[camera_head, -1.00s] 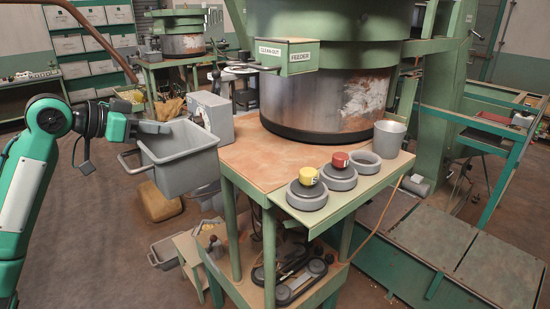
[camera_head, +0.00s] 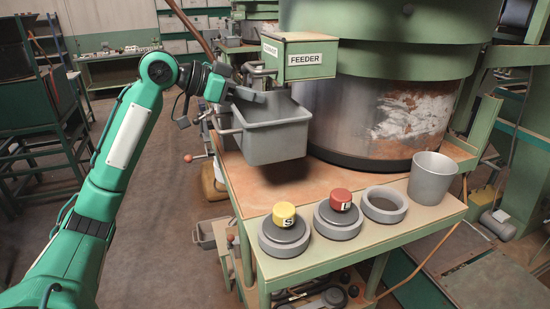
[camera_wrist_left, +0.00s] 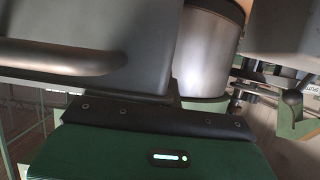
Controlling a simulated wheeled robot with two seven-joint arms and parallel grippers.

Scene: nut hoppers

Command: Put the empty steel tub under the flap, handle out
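The grey steel tub (camera_head: 276,143) hangs in the air above the back left of the bench top, below the green feeder box (camera_head: 313,58). It looks upright, and the part of its inside that shows is empty. Its bar handle (camera_head: 229,131) points left, toward my arm. My left gripper (camera_head: 252,96) is at the tub's left rear rim and appears shut on it; the fingertips are partly hidden. The left wrist view shows the tub wall (camera_wrist_left: 140,45) and handle (camera_wrist_left: 60,57) close up. I cannot make out the flap clearly. My right gripper is not in view.
A yellow button (camera_head: 284,213), a red button (camera_head: 340,198), a grey ring (camera_head: 384,204) and a grey cup (camera_head: 432,177) line the front of the bench (camera_head: 250,185). The large steel bowl (camera_head: 365,120) stands behind. The bench top below the tub is clear.

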